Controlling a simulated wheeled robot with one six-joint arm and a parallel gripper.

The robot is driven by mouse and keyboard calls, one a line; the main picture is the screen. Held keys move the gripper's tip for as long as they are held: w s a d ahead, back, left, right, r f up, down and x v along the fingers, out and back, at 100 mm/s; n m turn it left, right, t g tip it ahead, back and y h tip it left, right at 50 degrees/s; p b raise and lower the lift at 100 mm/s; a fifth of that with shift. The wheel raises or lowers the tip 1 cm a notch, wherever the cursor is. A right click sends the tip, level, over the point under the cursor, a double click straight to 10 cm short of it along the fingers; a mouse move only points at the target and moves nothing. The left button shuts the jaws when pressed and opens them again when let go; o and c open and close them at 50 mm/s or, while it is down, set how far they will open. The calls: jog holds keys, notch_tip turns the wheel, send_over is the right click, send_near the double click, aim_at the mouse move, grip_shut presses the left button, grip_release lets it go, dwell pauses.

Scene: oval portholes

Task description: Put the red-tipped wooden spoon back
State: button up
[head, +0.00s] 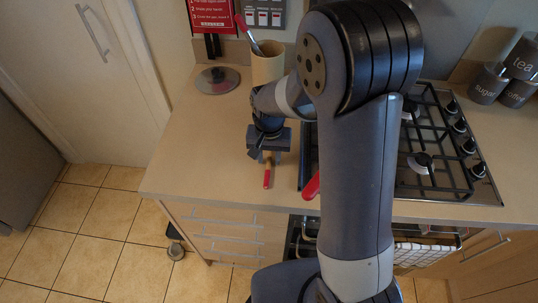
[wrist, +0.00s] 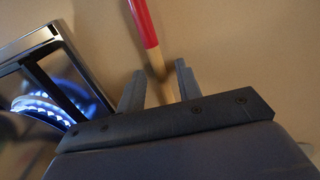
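The red-tipped wooden spoon (head: 267,179) lies on the beige counter, left of the hob, its red end toward the counter's front edge. In the wrist view its red end (wrist: 144,22) points up and away, and its bare wooden part runs down between the fingers of my gripper (wrist: 160,86). The fingers are apart, with a visible gap on each side of the wood. In the head view my gripper (head: 268,154) is low over the counter at the spoon. The rest of the spoon is hidden under my gripper.
A tan utensil pot (head: 267,66) holding a red-handled utensil stands at the back, beside a round lid (head: 217,80). The gas hob (head: 447,150) is close on the right; blue flame-like light (wrist: 38,102) shows there in the wrist view. The counter's left part is clear.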

jog(key=shift+r, duration=0.1)
notch_tip(320, 180, up, 12)
jog(key=shift+b, duration=0.4)
dwell(0.4)
